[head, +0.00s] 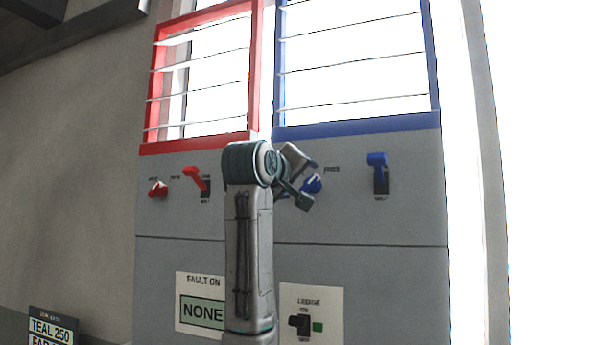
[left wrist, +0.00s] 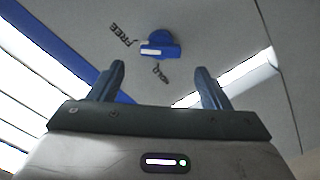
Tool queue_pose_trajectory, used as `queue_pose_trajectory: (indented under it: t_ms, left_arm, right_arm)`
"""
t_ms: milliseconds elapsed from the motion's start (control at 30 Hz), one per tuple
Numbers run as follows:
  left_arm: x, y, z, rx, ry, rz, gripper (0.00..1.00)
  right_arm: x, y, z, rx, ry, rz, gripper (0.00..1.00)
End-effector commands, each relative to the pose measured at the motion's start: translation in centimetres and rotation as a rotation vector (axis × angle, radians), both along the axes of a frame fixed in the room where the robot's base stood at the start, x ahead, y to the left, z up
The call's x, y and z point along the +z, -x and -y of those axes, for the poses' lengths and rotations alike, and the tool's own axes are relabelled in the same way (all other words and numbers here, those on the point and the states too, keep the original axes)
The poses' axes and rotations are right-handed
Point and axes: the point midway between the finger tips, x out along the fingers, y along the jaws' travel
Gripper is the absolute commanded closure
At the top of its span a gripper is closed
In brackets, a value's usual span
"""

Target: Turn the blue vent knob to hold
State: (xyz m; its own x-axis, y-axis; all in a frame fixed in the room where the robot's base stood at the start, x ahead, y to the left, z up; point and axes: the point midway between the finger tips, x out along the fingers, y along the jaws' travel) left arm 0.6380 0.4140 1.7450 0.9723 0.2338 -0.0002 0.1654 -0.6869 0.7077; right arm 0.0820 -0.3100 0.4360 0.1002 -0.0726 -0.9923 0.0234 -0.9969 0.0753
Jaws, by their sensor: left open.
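The blue vent knob (head: 312,184) is on the grey panel below the blue-framed louvre window, partly hidden by my left gripper (head: 307,182). In the left wrist view the whole knob (left wrist: 161,45) shows, with a white mark on its left part. A FREE label (left wrist: 121,35) is at its upper left and a label that looks like HOLD (left wrist: 161,73) is just below it. My left gripper (left wrist: 157,77) is open and empty, its fingers pointing at the panel with the knob beyond and between them. Contact is not visible. My right gripper is not in view.
A blue lever (head: 378,172) is right of the knob. A red knob (head: 158,188) and red lever (head: 198,178) are at the left under the red-framed window (head: 205,143). A fault sign (head: 202,312) and a black switch (head: 299,323) are lower down.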

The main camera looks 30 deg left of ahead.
Motion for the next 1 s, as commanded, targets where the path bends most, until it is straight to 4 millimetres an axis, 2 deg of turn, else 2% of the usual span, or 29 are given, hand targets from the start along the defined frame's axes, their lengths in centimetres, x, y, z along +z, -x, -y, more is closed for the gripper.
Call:
queue_pose_trajectory:
  t_ms: [33,300,500,767,1000]
  left_arm:
    - [0.5,-1.1,-0.3,0.001,0.001,-0.006,0.29]
    - [0.3,-5.3,-1.3,0.000,0.000,-0.003,0.29]
    - [0.0,-6.5,-1.6,0.000,-0.001,-0.002,0.29]
    - [-0.1,-6.6,-1.6,0.000,-0.001,0.000,0.29]
    - [0.0,-6.6,-1.6,0.000,-0.001,0.000,0.74]
  right_arm:
    - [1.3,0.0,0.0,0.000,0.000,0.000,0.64]
    - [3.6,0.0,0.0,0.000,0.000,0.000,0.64]
    - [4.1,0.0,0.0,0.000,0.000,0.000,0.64]
    - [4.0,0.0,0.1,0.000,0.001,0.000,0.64]
    - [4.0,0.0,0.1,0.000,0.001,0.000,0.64]
